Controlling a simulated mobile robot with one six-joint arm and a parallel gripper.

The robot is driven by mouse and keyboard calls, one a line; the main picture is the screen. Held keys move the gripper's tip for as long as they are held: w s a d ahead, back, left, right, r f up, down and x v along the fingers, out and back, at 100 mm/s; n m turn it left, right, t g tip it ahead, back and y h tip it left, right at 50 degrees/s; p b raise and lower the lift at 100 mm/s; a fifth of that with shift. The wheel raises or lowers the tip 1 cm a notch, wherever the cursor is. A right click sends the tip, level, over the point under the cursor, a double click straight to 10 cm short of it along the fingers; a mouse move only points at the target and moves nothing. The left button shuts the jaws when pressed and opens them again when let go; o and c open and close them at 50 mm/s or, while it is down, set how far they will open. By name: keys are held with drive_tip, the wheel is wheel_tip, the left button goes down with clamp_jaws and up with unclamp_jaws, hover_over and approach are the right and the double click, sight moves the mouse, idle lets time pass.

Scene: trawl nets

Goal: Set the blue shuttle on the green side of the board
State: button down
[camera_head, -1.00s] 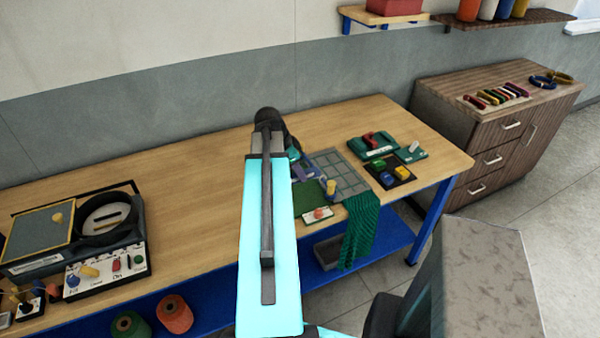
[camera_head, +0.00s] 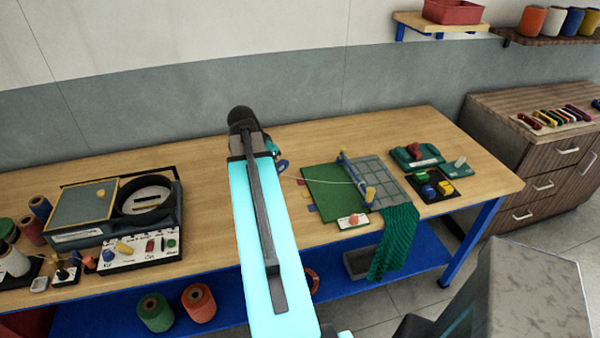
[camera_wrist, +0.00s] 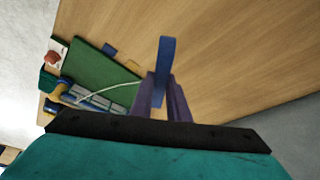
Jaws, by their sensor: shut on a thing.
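My gripper (camera_wrist: 160,92) is shut on the blue shuttle (camera_wrist: 166,62), a flat blue strip that stands up between the fingers. In the head view the shuttle (camera_head: 282,167) shows just left of the board, past the end of my arm. The board has a plain green side (camera_head: 332,192) at left and a grey gridded side (camera_head: 378,178) at right. In the wrist view the green side (camera_wrist: 105,72) lies left of the shuttle, apart from it. A pale thread (camera_wrist: 92,97) runs across the green side towards my gripper.
A blue bar with yellow knobs (camera_head: 355,178) divides the board. A green net (camera_head: 396,242) hangs over the table's front edge. A small white panel with an orange button (camera_head: 353,221) sits in front. A tray of small blocks (camera_head: 432,188) stands right. Bare wood lies left of the board.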

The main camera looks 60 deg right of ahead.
drive_tip(key=w+a+r+n+t+b, duration=0.3)
drive_tip(key=w+a+n, duration=0.7)
drive_tip(key=w+a, duration=1.15)
drive_tip(key=w+a+r+n+y+b, duration=0.1)
drive_tip(key=w+a+n, duration=0.1)
drive_tip(key=a, duration=0.8)
drive_tip(key=w+a+n+t+y+b, duration=0.1)
drive_tip(key=a+n, duration=0.4)
drive_tip(key=a, duration=0.6)
drive_tip(key=w+a+r+n+t+y+b, duration=0.1)
drive_tip(key=w+a+n+y, duration=0.1)
drive_tip(key=a, duration=0.8)
drive_tip(key=w+n, duration=0.1)
drive_tip(key=w, duration=0.1)
drive_tip(key=shift+w+a+r, duration=0.15)
drive_tip(key=shift+w+r, duration=0.15)
